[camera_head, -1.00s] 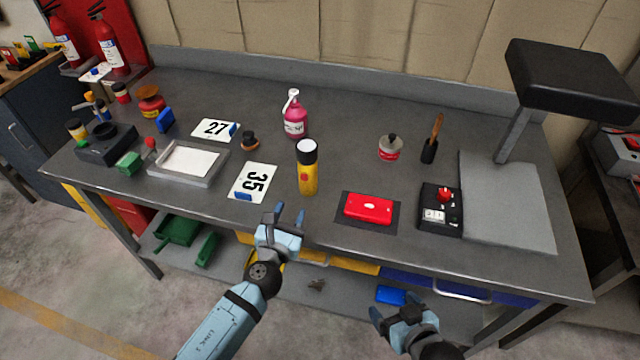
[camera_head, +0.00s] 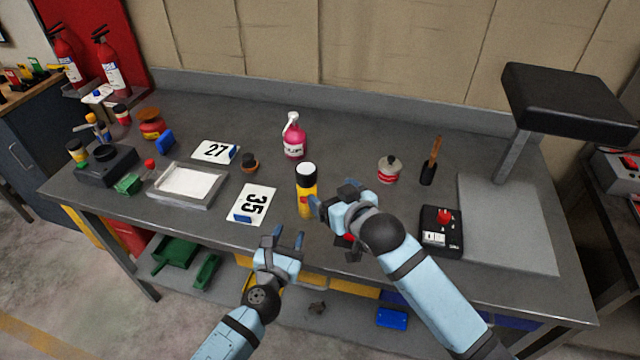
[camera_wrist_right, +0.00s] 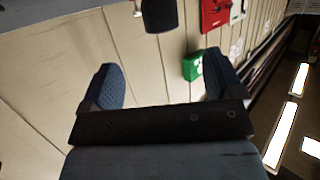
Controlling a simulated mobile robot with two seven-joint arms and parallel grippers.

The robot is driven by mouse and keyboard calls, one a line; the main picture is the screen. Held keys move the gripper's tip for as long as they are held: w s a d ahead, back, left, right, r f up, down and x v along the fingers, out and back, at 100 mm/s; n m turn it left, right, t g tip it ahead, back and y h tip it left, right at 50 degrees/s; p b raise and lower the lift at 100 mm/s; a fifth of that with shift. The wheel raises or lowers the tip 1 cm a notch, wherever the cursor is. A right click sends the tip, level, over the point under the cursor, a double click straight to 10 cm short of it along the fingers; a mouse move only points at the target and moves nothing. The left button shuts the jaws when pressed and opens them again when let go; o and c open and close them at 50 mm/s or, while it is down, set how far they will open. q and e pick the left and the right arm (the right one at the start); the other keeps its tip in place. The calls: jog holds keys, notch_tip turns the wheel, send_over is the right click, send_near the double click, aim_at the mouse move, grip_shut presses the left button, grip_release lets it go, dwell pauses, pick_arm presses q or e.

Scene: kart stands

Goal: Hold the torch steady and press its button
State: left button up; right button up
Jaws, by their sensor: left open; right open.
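The torch (camera_head: 306,193) is yellow with a black head and a white top, and stands upright near the bench's front edge. My right gripper (camera_head: 328,203) is open just right of the torch; whether it touches cannot be told. In the right wrist view, a dark rounded part (camera_wrist_right: 160,15), probably the torch head, shows at the top between the open fingers. My left gripper (camera_head: 283,240) is open and empty, in front of the bench edge, below and left of the torch. The torch's button is not clearly visible.
A red case on a dark mat is mostly hidden behind my right arm. A pink spray bottle (camera_head: 294,138) stands behind the torch. A number 35 card (camera_head: 250,205) lies to its left.

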aim_at(311, 179)
jog(key=x, duration=1.2)
jog(key=shift+w+a+f, duration=0.15)
jog(key=shift+w, duration=0.1)
jog(key=c, duration=1)
pick_arm(q)
jog(key=shift+c, duration=0.6)
pick_arm(e)
jog(key=shift+c, duration=0.7)
pick_arm(q)
grip_shut()
